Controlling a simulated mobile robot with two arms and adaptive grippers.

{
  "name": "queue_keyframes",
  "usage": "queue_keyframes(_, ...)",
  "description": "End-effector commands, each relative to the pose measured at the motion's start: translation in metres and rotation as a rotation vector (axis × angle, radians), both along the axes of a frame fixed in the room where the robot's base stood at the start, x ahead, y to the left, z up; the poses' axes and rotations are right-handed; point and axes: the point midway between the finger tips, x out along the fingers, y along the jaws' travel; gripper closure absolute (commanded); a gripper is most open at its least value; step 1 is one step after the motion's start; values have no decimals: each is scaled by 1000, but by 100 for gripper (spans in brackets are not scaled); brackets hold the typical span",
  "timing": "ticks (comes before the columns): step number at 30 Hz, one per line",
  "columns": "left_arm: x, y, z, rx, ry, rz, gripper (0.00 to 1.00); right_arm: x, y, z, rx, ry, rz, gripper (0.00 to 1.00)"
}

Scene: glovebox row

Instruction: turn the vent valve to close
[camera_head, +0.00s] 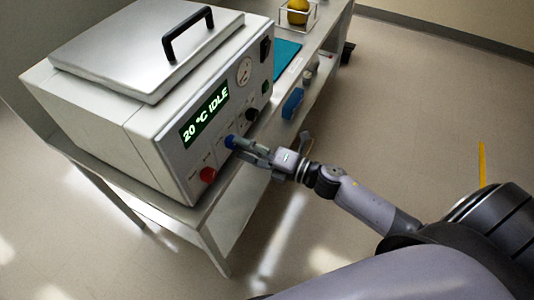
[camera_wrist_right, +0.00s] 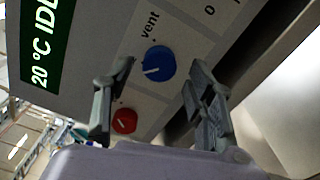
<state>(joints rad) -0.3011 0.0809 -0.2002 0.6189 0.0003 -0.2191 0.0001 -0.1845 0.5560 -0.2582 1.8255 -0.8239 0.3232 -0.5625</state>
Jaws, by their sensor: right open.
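The vent valve is a round blue knob (camera_wrist_right: 158,64) with a white pointer line, on the front panel under the word "vent". In the right wrist view the line points left, roughly level. The knob also shows in the head view (camera_head: 230,141), low on the panel, partly covered by the gripper. My right gripper (camera_wrist_right: 159,80) is open, with one finger on each side of the knob in the wrist view; I cannot tell whether either touches it. In the head view my right gripper (camera_head: 243,149) is right at the panel. My left gripper is not in view.
A red knob (camera_head: 208,174) sits beside the blue one, and a black knob (camera_head: 252,115) on the other side. The display (camera_head: 205,117) reads "20 °C IDLE". The instrument's grey lid has a black handle (camera_head: 188,33). A blue block (camera_head: 292,103) is near the bench edge.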

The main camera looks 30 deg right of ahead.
Motion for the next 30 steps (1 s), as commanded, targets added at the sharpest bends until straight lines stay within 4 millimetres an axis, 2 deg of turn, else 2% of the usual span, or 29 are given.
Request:
queue_keyframes(6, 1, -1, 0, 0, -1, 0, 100, -38, -29, -2, -3, 5, -1, 49)
queue_keyframes(13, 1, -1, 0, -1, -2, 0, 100, -69, -53, -2, -2, 4, -1, 49)
queue_keyframes(19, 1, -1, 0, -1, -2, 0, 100, -79, -61, 0, -2, 0, 1, 49)
queue_keyframes(30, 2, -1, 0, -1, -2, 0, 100, -79, -62, 0, -2, 0, 1, 49)
